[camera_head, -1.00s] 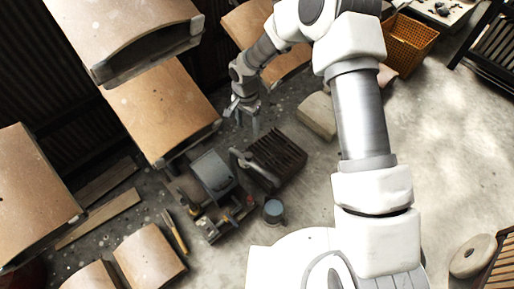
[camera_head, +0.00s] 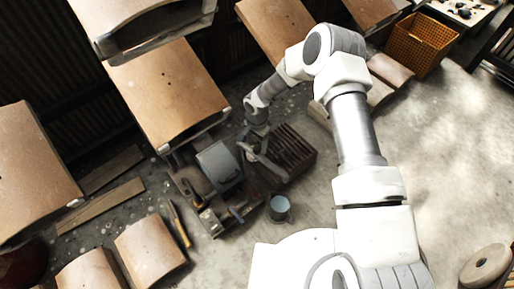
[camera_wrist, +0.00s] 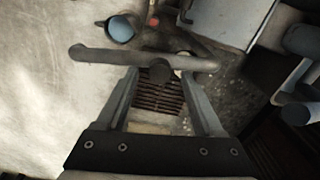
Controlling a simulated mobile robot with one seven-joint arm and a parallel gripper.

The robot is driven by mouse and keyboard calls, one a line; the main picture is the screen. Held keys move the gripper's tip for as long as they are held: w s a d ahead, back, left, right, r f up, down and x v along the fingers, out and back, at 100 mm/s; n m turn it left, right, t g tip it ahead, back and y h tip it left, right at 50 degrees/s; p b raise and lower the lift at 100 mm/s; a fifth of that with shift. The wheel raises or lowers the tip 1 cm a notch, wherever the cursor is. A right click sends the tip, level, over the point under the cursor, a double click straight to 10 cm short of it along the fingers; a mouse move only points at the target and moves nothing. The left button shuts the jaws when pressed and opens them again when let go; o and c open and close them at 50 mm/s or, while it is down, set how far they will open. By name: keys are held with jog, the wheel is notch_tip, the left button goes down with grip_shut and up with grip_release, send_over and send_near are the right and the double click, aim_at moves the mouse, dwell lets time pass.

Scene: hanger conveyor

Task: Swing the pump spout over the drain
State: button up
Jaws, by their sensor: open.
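The pump spout is a grey pipe (camera_head: 265,163) beside the dark slatted drain (camera_head: 295,150) in the head view. In the wrist view the spout (camera_wrist: 110,57) runs crosswise at my fingertips, and the drain's slats (camera_wrist: 158,100) show between the fingers. My gripper (camera_wrist: 158,75) is open, its two fingers pointing at the pipe; I cannot tell whether they touch it. In the head view my gripper (camera_head: 254,138) is small and dark, just above the pipe. The pump's grey housing (camera_head: 219,166) stands left of the spout.
A small blue-topped pot (camera_head: 280,207) stands on the floor below the drain; it also shows in the wrist view (camera_wrist: 121,29). Curved tan panels (camera_head: 165,95) hang at the left. An orange crate (camera_head: 420,44) stands at the upper right. The floor at right is mostly clear.

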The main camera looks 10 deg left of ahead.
jog(key=shift+f, duration=0.85)
jog(key=shift+c, duration=0.3)
grip_shut()
dwell(0.6)
